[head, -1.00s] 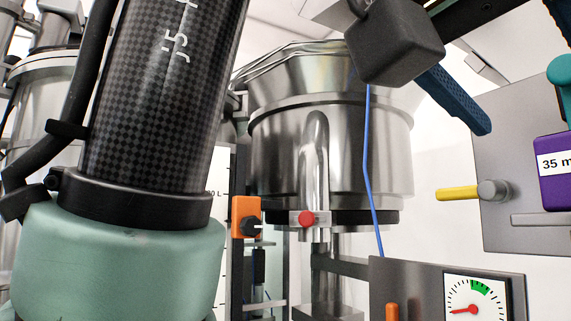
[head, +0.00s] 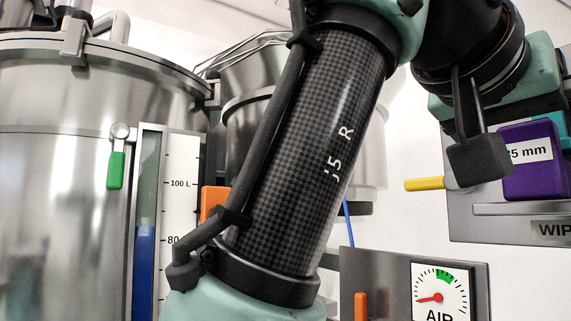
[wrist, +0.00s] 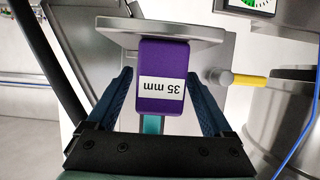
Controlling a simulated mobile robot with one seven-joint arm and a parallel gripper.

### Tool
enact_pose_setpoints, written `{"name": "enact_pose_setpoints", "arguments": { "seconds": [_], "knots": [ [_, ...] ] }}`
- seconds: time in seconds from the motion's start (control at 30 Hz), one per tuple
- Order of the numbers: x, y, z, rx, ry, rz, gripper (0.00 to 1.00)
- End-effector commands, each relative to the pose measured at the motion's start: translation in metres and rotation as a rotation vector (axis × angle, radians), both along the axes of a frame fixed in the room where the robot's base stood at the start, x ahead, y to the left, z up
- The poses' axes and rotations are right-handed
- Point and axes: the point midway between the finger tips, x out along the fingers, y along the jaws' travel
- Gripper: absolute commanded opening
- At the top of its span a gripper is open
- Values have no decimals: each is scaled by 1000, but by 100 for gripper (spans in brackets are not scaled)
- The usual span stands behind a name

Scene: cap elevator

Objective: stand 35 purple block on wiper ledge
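The purple block (head: 520,185), with a white "35 mm" label, stands upright on the wiper ledge (head: 520,208) at the right of the head view. In the wrist view, which looks inverted, the block (wrist: 162,60) meets the grey ledge (wrist: 118,33). A teal piece (wrist: 152,124) extends from the block's upper end. My gripper (wrist: 160,78) has its two blue fingers spread, one along each side of the block, and looks open. I cannot make out whether a finger touches it. In the head view, the wrist hardware hides the fingers and part of the block.
A yellow handle (head: 424,184) sticks out left of the ledge panel (head: 462,225). An AIR gauge (head: 440,292) and an orange lever (head: 361,306) are below. A blue cable (wrist: 300,140) hangs near steel vessels (head: 70,150). The ledge has bare room left of the block.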

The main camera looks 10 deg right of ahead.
Motion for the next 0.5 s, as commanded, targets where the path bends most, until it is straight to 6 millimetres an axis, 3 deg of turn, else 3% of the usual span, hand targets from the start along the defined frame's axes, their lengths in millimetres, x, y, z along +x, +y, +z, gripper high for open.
{"name": "enact_pose_setpoints", "arguments": {
  "seconds": [0.03, 0.4, 0.47, 0.5],
  "knots": [
    [0, 0, 0, 0, 0, 0, 74],
    [0, 0, 0, 0, 0, 0, 7],
    [0, 0, 0, 1, 0, 0, 0],
    [0, 0, 0, 0, 0, 0, 58]
  ]
}}
